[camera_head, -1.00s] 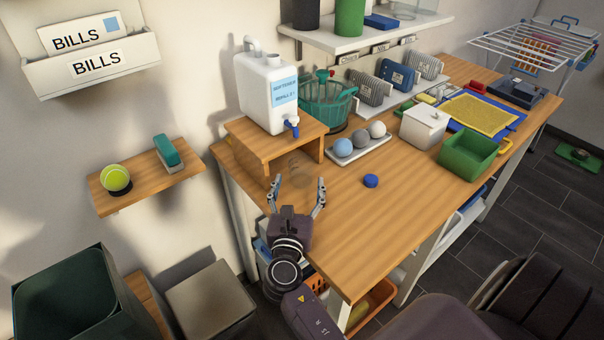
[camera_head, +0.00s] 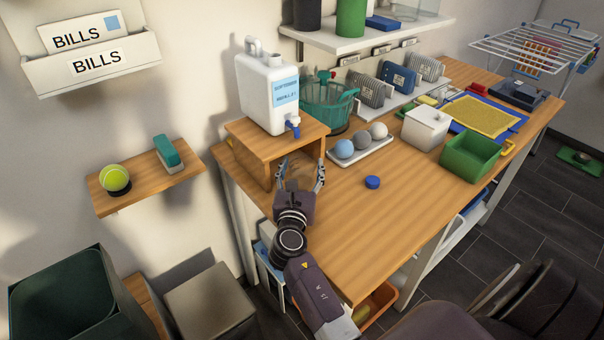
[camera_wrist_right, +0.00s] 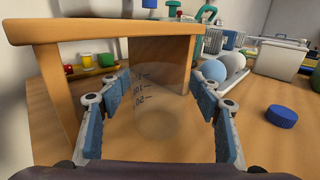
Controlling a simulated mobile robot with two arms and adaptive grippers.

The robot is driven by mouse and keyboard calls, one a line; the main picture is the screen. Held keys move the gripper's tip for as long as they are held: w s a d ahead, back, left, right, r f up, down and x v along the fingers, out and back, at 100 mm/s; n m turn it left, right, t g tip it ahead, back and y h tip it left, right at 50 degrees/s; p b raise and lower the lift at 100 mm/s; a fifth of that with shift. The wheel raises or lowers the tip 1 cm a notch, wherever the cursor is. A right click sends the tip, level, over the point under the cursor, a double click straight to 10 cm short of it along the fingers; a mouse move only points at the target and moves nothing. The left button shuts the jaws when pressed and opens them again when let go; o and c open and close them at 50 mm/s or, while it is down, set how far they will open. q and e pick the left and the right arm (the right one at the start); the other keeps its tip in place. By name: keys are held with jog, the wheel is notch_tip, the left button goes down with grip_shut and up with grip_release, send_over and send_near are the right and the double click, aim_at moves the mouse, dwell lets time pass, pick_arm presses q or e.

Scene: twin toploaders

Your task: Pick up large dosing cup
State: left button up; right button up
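The large dosing cup (camera_wrist_right: 157,108) is clear, with dark measuring marks on its side. In the right wrist view it stands upright on the wooden bench, in front of the small wooden riser (camera_wrist_right: 100,27). My right gripper (camera_wrist_right: 157,88) is open, with one blue-padded finger on each side of the cup. I see a gap at both sides, so it is not gripped. In the head view my right gripper (camera_head: 302,170) is at the riser's front, and the cup there is too faint to make out clearly. My left gripper is not in view.
A white jug (camera_head: 268,95) with a blue tap stands on the riser. Right of the gripper are a white tray of balls (camera_head: 350,158) and a blue cap (camera_head: 372,182). The bench's front middle is clear.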

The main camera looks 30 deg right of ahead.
jog(key=c, duration=0.7)
jog(key=shift+o, duration=0.2)
